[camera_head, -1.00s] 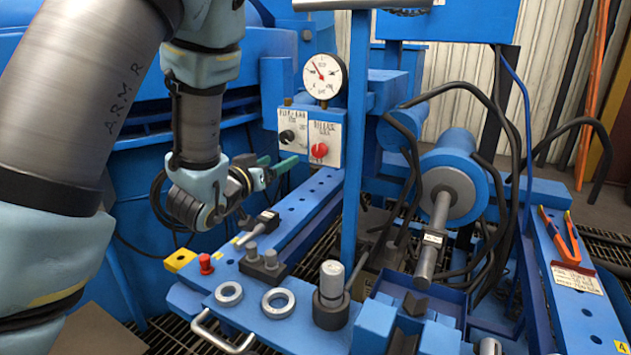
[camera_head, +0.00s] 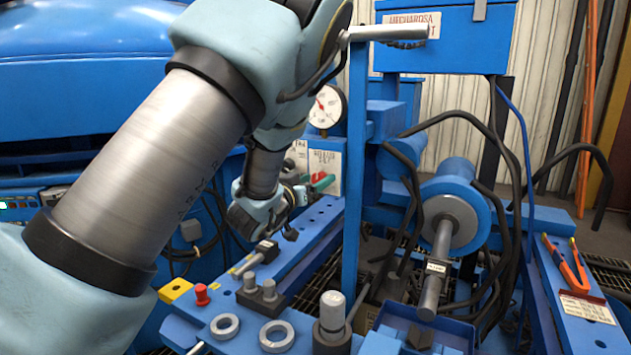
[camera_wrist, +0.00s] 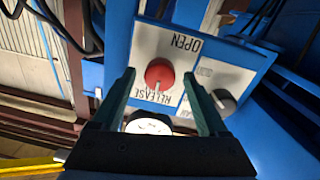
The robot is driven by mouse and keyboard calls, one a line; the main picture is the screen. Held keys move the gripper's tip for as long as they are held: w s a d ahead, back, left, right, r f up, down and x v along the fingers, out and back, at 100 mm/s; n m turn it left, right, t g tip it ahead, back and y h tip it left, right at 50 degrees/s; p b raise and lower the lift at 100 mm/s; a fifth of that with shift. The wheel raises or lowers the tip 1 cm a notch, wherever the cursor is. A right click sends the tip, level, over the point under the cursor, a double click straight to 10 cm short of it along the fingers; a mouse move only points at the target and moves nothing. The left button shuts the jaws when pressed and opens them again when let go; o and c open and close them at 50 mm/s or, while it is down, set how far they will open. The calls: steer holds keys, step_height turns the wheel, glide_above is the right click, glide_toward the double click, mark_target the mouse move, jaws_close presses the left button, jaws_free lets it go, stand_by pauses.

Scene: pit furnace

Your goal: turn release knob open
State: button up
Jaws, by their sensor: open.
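The red release knob (camera_wrist: 159,74) sits on a white plate (camera_wrist: 150,45) lettered OPEN and RELEASE, upside down in the wrist view. A pale line shows on the knob. In the head view the knob (camera_head: 319,177) is partly hidden by my gripper (camera_head: 322,184). My gripper (camera_wrist: 159,78) is open, with a green finger on each side of the knob in the wrist view. I cannot tell whether the fingers reach around it or stop short; no contact is visible.
A black knob (camera_wrist: 223,100) is on the neighbouring plate, close to one finger. A round dial gauge (camera_head: 326,106) is above the plates. A blue post (camera_head: 357,170) stands just right of them. Blocks and rings (camera_head: 276,335) lie on the blue bench below.

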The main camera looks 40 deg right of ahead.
steer(key=shift+d, duration=0.15)
steer(key=shift+c, duration=0.4)
jaws_close()
